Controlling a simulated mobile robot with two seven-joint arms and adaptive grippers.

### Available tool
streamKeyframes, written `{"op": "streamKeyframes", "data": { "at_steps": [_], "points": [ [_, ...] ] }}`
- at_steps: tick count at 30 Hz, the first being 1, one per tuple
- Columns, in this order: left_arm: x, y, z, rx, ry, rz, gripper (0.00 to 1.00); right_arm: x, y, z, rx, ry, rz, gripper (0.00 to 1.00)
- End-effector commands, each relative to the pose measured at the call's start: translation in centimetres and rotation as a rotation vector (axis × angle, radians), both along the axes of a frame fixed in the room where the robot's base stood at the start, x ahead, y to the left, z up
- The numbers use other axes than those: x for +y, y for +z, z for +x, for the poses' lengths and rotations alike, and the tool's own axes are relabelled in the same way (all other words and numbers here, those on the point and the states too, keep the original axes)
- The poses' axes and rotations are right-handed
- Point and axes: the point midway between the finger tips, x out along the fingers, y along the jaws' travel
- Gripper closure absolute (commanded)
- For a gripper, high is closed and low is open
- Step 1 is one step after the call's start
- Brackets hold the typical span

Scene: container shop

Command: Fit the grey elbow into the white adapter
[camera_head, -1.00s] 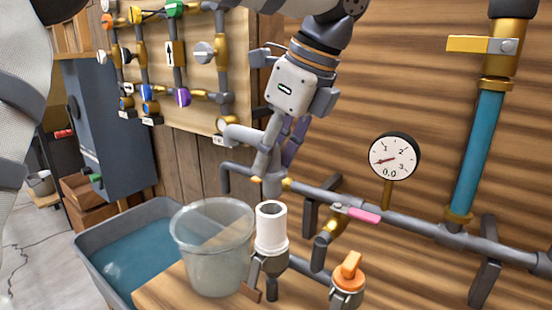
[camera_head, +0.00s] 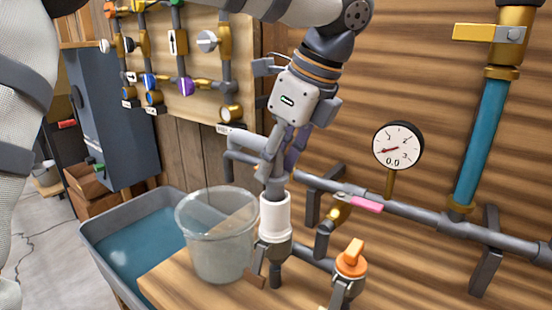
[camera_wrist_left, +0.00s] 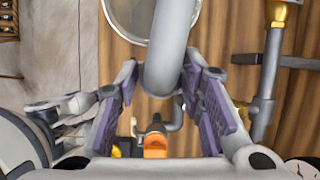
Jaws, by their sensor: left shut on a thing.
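The grey elbow (camera_head: 275,186) is held by my left gripper (camera_head: 286,150), whose fingers are closed around it. Its lower end meets the top mouth of the white adapter (camera_head: 274,214), roughly in line with it. How deep it sits cannot be told. The adapter stands upright on a grey fitting at the bench. In the left wrist view the elbow (camera_wrist_left: 168,50) runs up between the two purple finger pads, and the adapter cannot be made out there. My right gripper is not in view.
A clear bucket (camera_head: 218,245) stands just left of the adapter on the wooden bench (camera_head: 190,288). An orange-handled valve (camera_head: 350,260) is to its right. A pipe with a pink-handled valve (camera_head: 366,205) and a gauge (camera_head: 398,146) run along the wall. A grey water tub (camera_head: 110,262) is at left.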

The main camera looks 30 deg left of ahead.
Motion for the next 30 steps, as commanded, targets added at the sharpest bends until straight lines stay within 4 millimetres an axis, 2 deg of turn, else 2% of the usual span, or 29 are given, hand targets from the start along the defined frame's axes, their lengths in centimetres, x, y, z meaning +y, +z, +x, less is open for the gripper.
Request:
{"op": "streamKeyframes", "data": {
  "at_steps": [17,30],
  "points": [
    [0.0,-0.1,0.0,0.000,0.000,0.000,0.96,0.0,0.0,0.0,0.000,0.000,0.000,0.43],
    [0.0,-1.4,0.0,0.000,0.000,0.000,0.96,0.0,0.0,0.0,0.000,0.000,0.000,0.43]
  ]
}}
